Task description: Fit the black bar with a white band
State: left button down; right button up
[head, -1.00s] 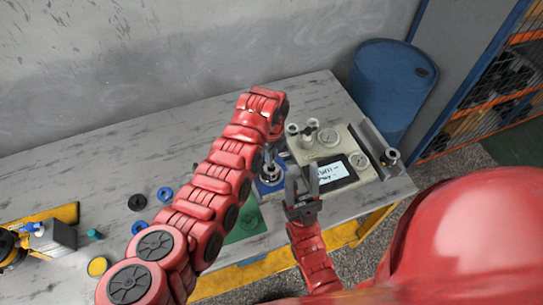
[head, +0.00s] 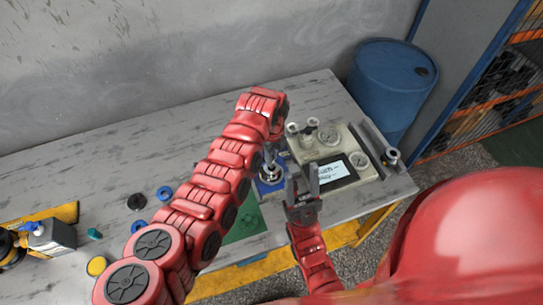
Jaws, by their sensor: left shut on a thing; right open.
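My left arm reaches over the table, and its gripper (head: 269,152) points down above a silver round part on a blue block (head: 268,186). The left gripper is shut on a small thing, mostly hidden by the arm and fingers. I cannot make out a black bar with a white band, nor tell whether it is the held thing. My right gripper (head: 301,184) is open and empty, pointing up beside the blue block, in front of the beige test unit (head: 325,143).
The beige unit carries gauges and a lit screen (head: 329,173). A grey rail (head: 372,144) stands to its right. A green mat (head: 246,224) lies in front. Black, blue and yellow round parts (head: 137,202) lie left. A blue barrel (head: 391,85) stands behind the table.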

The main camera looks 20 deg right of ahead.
pick_arm(q)
jog(key=shift+f+b, duration=0.45)
jog(key=shift+f, duration=0.1)
dwell(0.5)
jog(key=shift+f, duration=0.2)
jog(key=shift+f+b, duration=0.45)
jog(key=shift+b, duration=0.1)
dwell(0.4)
jog(key=shift+c, duration=1.5)
grip_release()
jog(key=shift+r+p, duration=1.1)
jog(key=shift+r, duration=0.7)
jog(key=shift+r+p, duration=0.55)
jog(key=shift+r, duration=0.8)
